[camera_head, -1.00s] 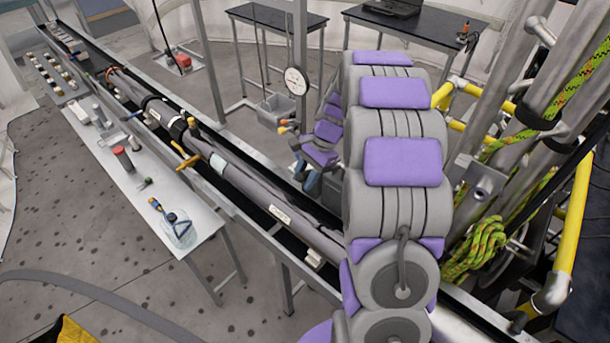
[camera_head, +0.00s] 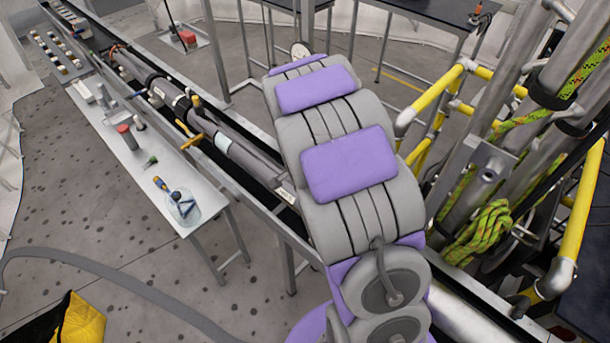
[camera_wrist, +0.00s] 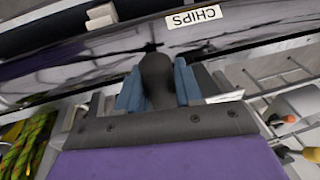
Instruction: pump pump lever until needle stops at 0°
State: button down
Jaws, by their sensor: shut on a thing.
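In the wrist view, the blue fingers of my gripper (camera_wrist: 158,88) are shut on a dark, rounded lever end (camera_wrist: 156,72) between them. The rest of the pump lever is hidden, and so is its pivot. In the head view my arm covers the gripper and the lever. A round white gauge (camera_head: 300,49) shows just above the top of my arm. Its lower part is hidden, and the needle is too small to read.
A white bench (camera_head: 150,185) with tools stands left. Yellow rails (camera_head: 580,210) and green rope (camera_head: 482,235) crowd the right.

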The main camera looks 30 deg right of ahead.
jog(key=shift+f+h, duration=0.6)
jog(key=shift+f, duration=0.6)
jog(key=c, duration=0.8)
grip_release()
jog(key=shift+c, duration=0.2)
jog(key=shift+r, duration=0.1)
jog(key=shift+a+r, duration=0.15)
jog(key=shift+r, duration=0.4)
jog(key=v, duration=1.6)
jog(key=shift+s, duration=0.45)
